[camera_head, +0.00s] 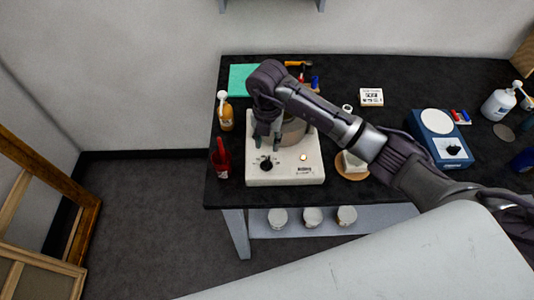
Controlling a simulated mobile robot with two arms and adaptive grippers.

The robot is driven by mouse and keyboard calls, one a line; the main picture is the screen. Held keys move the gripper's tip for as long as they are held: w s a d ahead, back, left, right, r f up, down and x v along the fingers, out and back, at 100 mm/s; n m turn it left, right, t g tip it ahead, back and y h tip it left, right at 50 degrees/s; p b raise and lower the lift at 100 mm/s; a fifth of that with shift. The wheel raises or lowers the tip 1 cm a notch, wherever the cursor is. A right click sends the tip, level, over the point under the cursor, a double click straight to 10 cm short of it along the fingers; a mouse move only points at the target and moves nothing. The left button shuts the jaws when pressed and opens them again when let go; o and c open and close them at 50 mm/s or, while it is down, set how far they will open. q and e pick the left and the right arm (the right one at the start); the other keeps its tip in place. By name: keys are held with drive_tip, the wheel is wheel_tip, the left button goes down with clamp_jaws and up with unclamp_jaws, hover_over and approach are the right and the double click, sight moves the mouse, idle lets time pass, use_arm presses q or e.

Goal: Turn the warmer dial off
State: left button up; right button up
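The warmer (258,178) is a white box near the front left of the black table. Its dark round dial (266,164) is on the front left of its top, beside printed marks. A small light (303,157) glows to the right of the dial. A pot (294,131) stands on the warmer, partly hidden by my arm. My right gripper (267,141) points down just behind and above the dial, apart from it in the picture. Its fingers look spread, with nothing seen between them. My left gripper is not in view.
A blue device (422,125) with a white plate stands at right, near a white pump bottle (497,105). Jars (312,217) sit on the lower shelf.

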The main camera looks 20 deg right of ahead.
sight(267, 160)
wheel_tip(267, 160, down, 8)
drive_tip(key=shift+r+p, duration=0.1)
drive_tip(key=shift+p, duration=0.75)
drive_tip(key=shift+c, duration=0.3)
clamp_jaws()
